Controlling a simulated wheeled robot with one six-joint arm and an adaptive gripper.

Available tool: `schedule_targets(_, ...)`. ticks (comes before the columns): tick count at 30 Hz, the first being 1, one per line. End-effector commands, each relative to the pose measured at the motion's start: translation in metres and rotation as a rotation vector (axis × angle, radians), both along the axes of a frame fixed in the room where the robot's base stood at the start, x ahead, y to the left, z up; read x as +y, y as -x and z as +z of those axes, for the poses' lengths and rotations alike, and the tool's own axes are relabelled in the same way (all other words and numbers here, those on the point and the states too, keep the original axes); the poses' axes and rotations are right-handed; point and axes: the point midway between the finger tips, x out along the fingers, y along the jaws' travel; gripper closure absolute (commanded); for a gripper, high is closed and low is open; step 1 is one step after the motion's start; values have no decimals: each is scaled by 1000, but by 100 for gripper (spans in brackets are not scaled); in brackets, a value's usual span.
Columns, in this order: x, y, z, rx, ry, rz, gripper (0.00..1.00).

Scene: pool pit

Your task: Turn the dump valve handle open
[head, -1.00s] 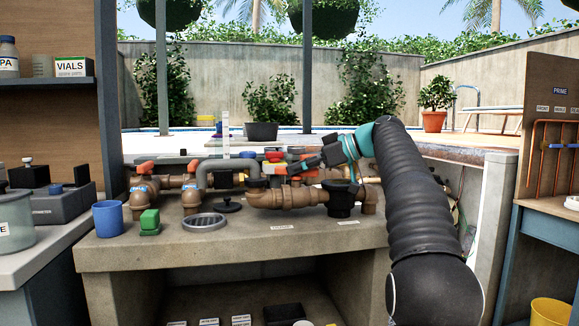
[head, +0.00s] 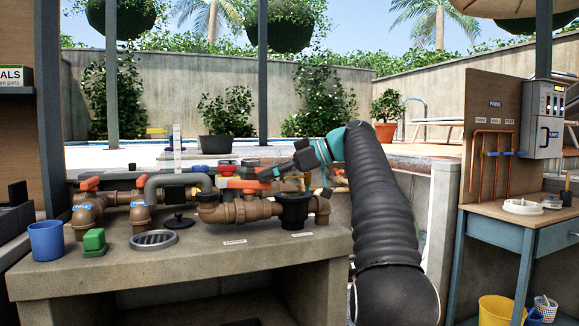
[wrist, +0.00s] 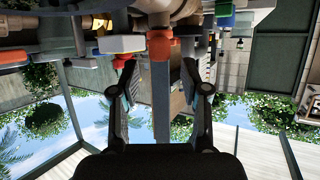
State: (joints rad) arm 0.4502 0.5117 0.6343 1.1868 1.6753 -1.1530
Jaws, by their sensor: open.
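Several valves with orange handles sit on the brown pipework along the bench; I cannot read which one is the dump valve. In the head view, my gripper (head: 277,172) reaches in from the right above the pipes, beside an orange handle (head: 241,184). In the wrist view, which looks upside down, my gripper (wrist: 158,78) is open, with one finger on each side. An orange part (wrist: 160,48) shows between the fingertips, in line with a grey upright bar (wrist: 161,105). Another orange part (wrist: 123,62) is near the left fingertip. I cannot tell whether either finger touches anything.
The concrete bench (head: 180,272) holds a blue cup (head: 46,241), a green block (head: 94,241), a round grate (head: 154,239) and a black fitting (head: 294,208) below my gripper. A wooden desk (head: 502,206) with a panel stands at right. The bench front is clear.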

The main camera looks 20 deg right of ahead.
Motion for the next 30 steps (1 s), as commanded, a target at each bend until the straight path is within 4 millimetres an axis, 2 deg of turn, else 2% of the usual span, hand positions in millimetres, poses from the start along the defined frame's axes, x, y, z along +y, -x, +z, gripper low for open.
schedule_targets(1, -11, 5, 4, -2, 2, -3, 54)
schedule_targets(6, -36, 19, 16, -1, 2, -2, 54)
schedule_targets(12, -48, 26, 22, -1, 0, 0, 54)
schedule_targets(30, -54, 32, 26, 3, 1, 0, 54)
